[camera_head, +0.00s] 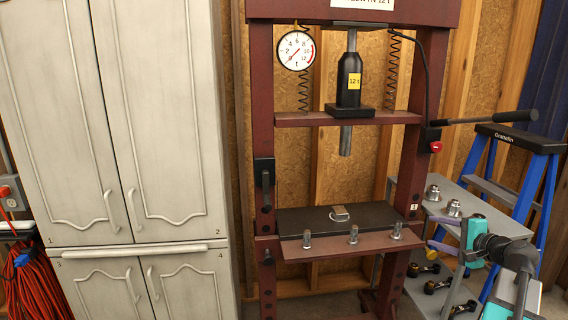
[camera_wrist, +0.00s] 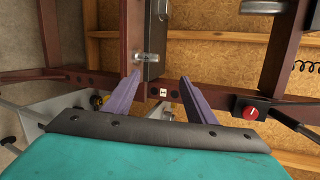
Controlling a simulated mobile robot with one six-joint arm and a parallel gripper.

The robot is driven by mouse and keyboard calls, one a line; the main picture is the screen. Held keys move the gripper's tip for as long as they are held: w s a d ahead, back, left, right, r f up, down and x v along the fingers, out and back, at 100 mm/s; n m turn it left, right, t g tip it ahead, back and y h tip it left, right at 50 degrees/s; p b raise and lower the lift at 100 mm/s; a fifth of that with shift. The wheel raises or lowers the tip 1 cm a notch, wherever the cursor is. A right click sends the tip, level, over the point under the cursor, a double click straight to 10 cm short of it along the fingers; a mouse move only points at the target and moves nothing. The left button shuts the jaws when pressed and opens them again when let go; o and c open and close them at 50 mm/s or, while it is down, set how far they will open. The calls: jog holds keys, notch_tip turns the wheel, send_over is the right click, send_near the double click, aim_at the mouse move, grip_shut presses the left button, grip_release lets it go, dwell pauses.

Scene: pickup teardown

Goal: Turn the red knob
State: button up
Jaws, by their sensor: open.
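The red knob (camera_head: 436,146) sits on a small black box on the right post of the dark red press (camera_head: 261,90), below a black lever. In the wrist view the red knob (camera_wrist: 250,112) is at the right, outside my fingers, on its black box. My gripper (camera_head: 430,232) is at the lower right in the head view, below the knob and apart from it. In the wrist view my gripper (camera_wrist: 160,78) has its two purple fingers spread, with nothing held between them.
A black lever (camera_head: 490,119) sticks out right from the press near the knob. A blue stepladder (camera_head: 520,170) and a grey shelf (camera_head: 475,200) with metal parts stand at the right. A pale cabinet (camera_head: 110,120) fills the left. Bolts (camera_head: 353,234) stand on the press's front beam.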

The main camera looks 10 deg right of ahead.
jog(key=w+a+f+n+g+y+p, duration=0.1)
jog(key=a+f+n+g, duration=0.25)
jog(key=a+f, duration=0.9)
jog(key=w+a+f+n+g+y, duration=0.2)
jog(key=a+f+g, duration=0.2)
jog(key=a+f, duration=0.9)
jog(key=s+a+f+n+g, duration=0.1)
jog(key=s+a+f, duration=0.15)
jog(key=f, duration=0.35)
jog(key=s+a+f+n+g, duration=0.1)
jog(key=s+a+f+g, duration=0.1)
jog(key=a+f, duration=0.3)
jog(key=s+a+f+n+g+h+p, duration=0.15)
jog(key=s+a+f+n+g, duration=0.4)
jog(key=s+a+f, duration=0.7)
jog(key=s+f+n+g+h, duration=0.1)
jog(key=s+f, duration=0.3)
jog(key=s, duration=0.4)
jog(key=s+f+n+g+h+p, duration=0.1)
jog(key=s+f+n+g+h, duration=0.1)
jog(key=s, duration=0.7)
jog(key=shift+s+f+n, duration=0.3)
jog(key=shift+f+n, duration=0.55)
jog(key=shift+n, duration=0.35)
jog(key=shift+a, duration=0.15)
